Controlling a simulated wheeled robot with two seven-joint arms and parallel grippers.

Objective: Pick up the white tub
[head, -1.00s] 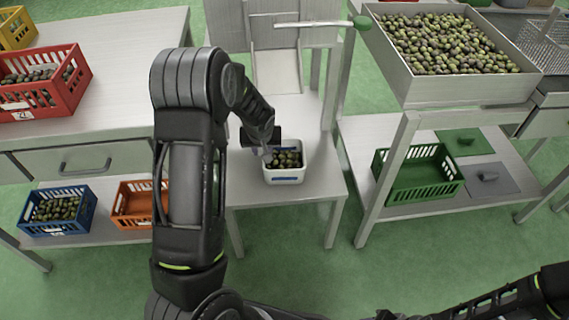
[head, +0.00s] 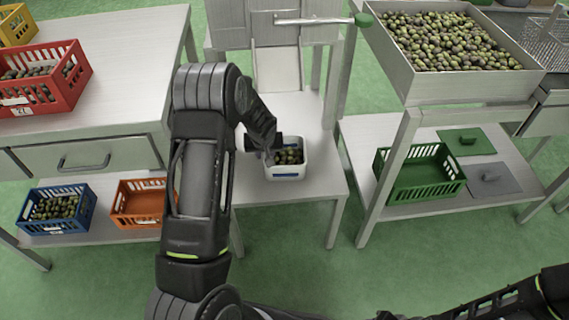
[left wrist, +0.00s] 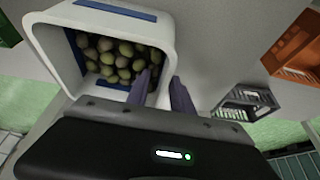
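The white tub (head: 288,171), filled with olives and marked with blue strips, stands upright on the low metal table in the head view. It also shows at the upper left of the left wrist view (left wrist: 45,45). My left gripper (left wrist: 163,76) is at the tub's near-side wall, with one purple finger inside over the olives and the other outside. The fingers are apart, with the wall between them; firm contact is not visible. In the head view my left gripper (head: 268,155) is at the tub's left side, partly hidden by its wrist. My right gripper is out of view.
A metal chute (head: 277,70) stands behind the tub. A blue crate (head: 57,222) and an orange crate (head: 140,215) are on the left lower shelf. A green crate (head: 418,190) is on the right shelf, below a large olive tray (head: 470,88). The table around the tub is clear.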

